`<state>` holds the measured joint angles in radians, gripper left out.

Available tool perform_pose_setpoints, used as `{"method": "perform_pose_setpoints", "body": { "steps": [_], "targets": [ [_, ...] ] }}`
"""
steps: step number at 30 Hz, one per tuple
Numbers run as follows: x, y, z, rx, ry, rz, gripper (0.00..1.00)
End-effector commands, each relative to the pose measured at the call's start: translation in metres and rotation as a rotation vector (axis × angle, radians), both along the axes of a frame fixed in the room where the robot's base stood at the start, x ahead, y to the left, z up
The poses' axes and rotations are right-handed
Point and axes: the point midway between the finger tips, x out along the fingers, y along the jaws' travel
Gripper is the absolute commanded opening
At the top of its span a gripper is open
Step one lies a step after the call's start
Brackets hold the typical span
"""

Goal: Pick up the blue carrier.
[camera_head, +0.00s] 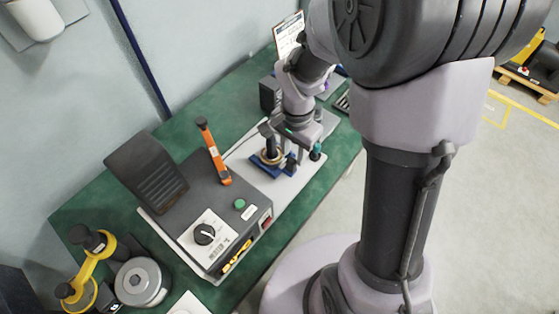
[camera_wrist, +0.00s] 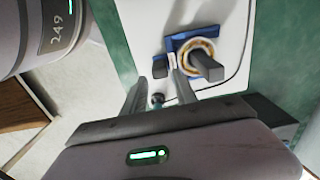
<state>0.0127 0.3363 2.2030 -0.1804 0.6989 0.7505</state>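The blue carrier (camera_head: 268,172) is a small flat plate on a pale mat on the green bench. A brass-coloured ring and a black upright post stand on it. In the wrist view the carrier (camera_wrist: 179,40) lies just beyond my fingertips, with the ring and post to the right of them. My gripper (camera_head: 301,152) is close above the carrier's right side. In the wrist view my gripper (camera_wrist: 159,82) has its two fingers apart. A small dark block (camera_wrist: 160,67) shows between and beyond the fingertips; I cannot tell its depth relative to them.
A yellow-handled tool (camera_head: 92,265) stands at the front left. A clipboard (camera_head: 288,35) is at the back.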

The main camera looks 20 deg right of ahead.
Motion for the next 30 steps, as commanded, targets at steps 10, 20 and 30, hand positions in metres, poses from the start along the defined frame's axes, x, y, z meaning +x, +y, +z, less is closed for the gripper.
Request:
{"method": "perform_pose_setpoints", "body": {
  "steps": [10,20,30],
  "targets": [
    [-0.002,0.004,-0.05,0.001,0.001,0.001,0.35],
    [-0.002,0.004,-0.048,0.001,0.001,0.001,0.0],
    [-0.001,0.004,-0.046,0.001,-0.002,0.001,0.0]
  ]
}}
